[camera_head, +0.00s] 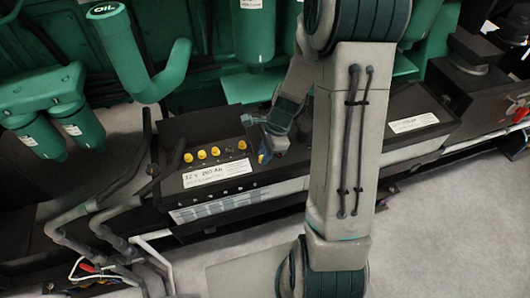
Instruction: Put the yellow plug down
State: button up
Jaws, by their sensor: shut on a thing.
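Several yellow plugs (214,152) sit in a row on top of a black battery (240,172) labelled 12 V, left of the middle in the head view. My gripper (263,157) is over the right part of the battery's top, just right of the row. It points down and is small in the picture. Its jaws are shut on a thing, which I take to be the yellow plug.
My arm covers the middle of the view and part of the battery area. Green pipes and filters (60,110) of the engine stand behind. Hoses and cables (100,225) lie at the lower left. A second labelled battery (415,120) is at right. Grey floor (440,230) is clear in front.

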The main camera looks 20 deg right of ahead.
jog(key=o, duration=0.8)
jog(key=shift+f, duration=0.1)
jog(key=shift+c, duration=0.2)
jog(key=p+v, duration=0.2)
jog(key=v, duration=1)
jog(key=s+a+r+n+t+h, duration=0.2)
jog(key=s+a+r+n+h, duration=0.1)
jog(key=s+r+n, duration=0.6)
jog(key=s+a+n, duration=0.1)
jog(key=s+n, duration=0.3)
jog(key=n, duration=0.5)
jog(key=shift+s+a+r+t, duration=0.2)
jog(key=shift+s+r+t, duration=0.1)
jog(key=shift+s+r, duration=0.1)
jog(key=shift+r, duration=0.1)
jog(key=p+v, duration=0.1)
jog(key=v, duration=0.1)
jog(key=w+p+v, duration=0.1)
jog(key=p+v, duration=0.1)
